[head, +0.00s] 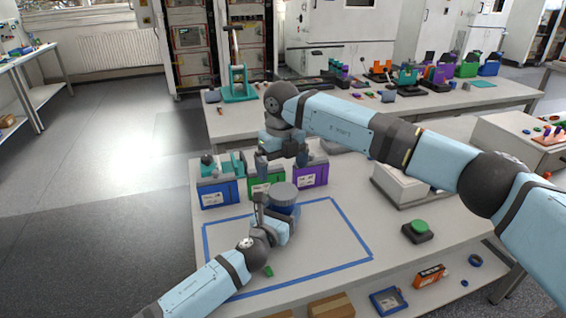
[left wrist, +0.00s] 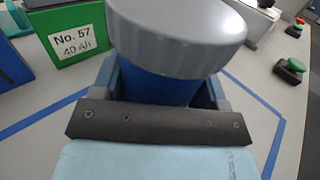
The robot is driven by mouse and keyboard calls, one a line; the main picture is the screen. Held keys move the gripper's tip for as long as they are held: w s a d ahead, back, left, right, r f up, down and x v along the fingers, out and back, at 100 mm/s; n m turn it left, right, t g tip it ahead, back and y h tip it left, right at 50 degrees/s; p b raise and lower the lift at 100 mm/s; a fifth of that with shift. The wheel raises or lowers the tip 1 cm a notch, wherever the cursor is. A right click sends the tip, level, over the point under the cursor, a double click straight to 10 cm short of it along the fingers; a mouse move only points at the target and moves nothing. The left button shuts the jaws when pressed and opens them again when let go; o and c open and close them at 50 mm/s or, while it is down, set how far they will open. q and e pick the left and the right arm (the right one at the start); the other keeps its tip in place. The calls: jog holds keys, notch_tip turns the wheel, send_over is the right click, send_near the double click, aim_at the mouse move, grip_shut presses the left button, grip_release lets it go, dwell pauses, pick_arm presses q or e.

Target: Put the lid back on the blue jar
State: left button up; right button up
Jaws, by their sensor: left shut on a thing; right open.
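The blue jar (head: 287,208) stands inside the blue tape outline on the table, and its body also shows in the left wrist view (left wrist: 152,88). The wide grey lid (head: 284,190) sits on top of the jar and overhangs it; in the left wrist view the lid (left wrist: 182,42) looks slightly tilted, and I cannot tell whether it is fully seated. My left gripper (head: 278,211) is shut on the jar's body from the near side. My right gripper (head: 282,164) is open and empty, pointing down just above and behind the lid, apart from it.
Blue (head: 217,193), green (head: 263,185) and purple (head: 311,175) battery boxes stand close behind the jar. A green push button (head: 418,227) is at right, near a light-grey machine (head: 395,186). The taped area right of the jar is clear.

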aim_at(283, 191)
jog(key=n, duration=0.6)
jog(key=shift+d+r+n, duration=0.1)
jog(key=shift+r+n, duration=0.15)
jog(key=shift+n, duration=0.05)
jog(key=n, duration=0.4)
jog(key=shift+r+n, duration=0.2)
jog(key=shift+n, duration=0.2)
jog(key=shift+f, duration=4.05)
jog(key=c, duration=0.9)
jog(key=shift+o, duration=0.2)
